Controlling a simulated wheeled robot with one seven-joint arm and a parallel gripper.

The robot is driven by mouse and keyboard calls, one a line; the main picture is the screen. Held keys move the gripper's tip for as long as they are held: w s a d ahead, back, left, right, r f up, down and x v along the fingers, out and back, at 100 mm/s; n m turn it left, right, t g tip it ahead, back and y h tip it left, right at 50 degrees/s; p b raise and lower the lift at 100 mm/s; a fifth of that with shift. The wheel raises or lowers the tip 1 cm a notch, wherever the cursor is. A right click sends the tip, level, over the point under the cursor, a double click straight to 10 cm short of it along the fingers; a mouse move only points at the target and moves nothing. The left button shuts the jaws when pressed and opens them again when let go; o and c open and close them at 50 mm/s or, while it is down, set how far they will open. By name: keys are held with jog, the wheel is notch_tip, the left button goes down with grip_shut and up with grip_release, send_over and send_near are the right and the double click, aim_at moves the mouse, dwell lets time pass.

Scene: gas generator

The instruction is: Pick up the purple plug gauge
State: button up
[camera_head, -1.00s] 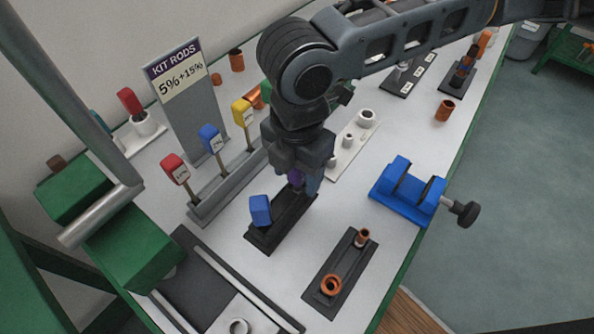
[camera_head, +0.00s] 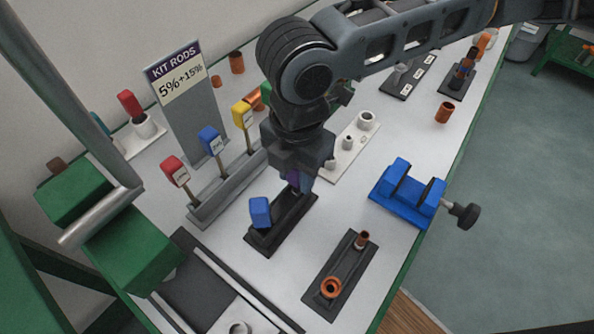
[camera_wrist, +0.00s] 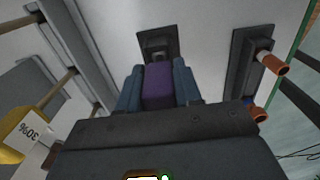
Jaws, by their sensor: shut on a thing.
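The purple plug gauge (camera_wrist: 158,86) sits between the two blue-grey fingers of my gripper (camera_wrist: 158,88) in the wrist view. The fingers are shut on it from both sides. In the head view my gripper (camera_head: 300,180) points down over the rear end of a black stand (camera_head: 290,228). Only a sliver of the purple gauge (camera_head: 294,178) shows there, between the fingers. Its lower end is hidden, so I cannot tell whether it touches the stand. A blue gauge (camera_head: 260,212) stands at the stand's front end, beside my gripper.
A rack (camera_head: 228,187) with red, blue and yellow-handled rods stands to the left. A blue vise (camera_head: 408,192) is at the right. A dark plate (camera_head: 343,272) with copper rings lies in front. My arm passes above the table's rear.

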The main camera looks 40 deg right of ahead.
notch_tip(320, 180, up, 4)
jog(key=shift+s+d+r, duration=0.1)
jog(key=s+d+r+p, duration=0.6)
jog(key=s+p, duration=0.1)
jog(key=s, duration=0.2)
jog(key=shift+s+r, duration=0.25)
jog(key=shift+r, duration=0.05)
jog(key=shift+p, duration=0.3)
